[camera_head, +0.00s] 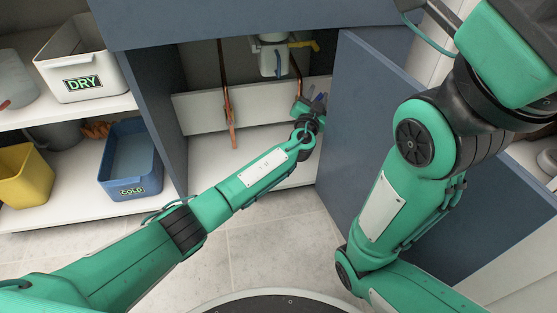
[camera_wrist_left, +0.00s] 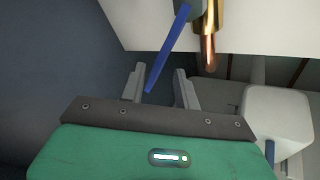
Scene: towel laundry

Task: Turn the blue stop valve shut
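The blue stop valve's lever (camera_wrist_left: 168,47) shows in the left wrist view as a long flat blue bar, tilted, beside a brass and copper pipe fitting (camera_wrist_left: 210,35). Its lower end lies in the gap between the fingers of my left gripper (camera_wrist_left: 160,72). The fingers are apart, and I see no clear contact with the lever. In the head view my left gripper (camera_head: 308,108) reaches into the open cabinet at the right copper pipe (camera_head: 296,68), with a small bit of blue (camera_head: 320,98) beside it. My right gripper is out of view.
The open cabinet door (camera_head: 365,110) stands right of my left gripper. A white unit (camera_head: 272,60) with a yellow handle (camera_head: 303,45) hangs above. Another copper pipe (camera_head: 228,100) is to the left. Shelves at left hold a DRY bin (camera_head: 82,62) and a COLD bin (camera_head: 130,160).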

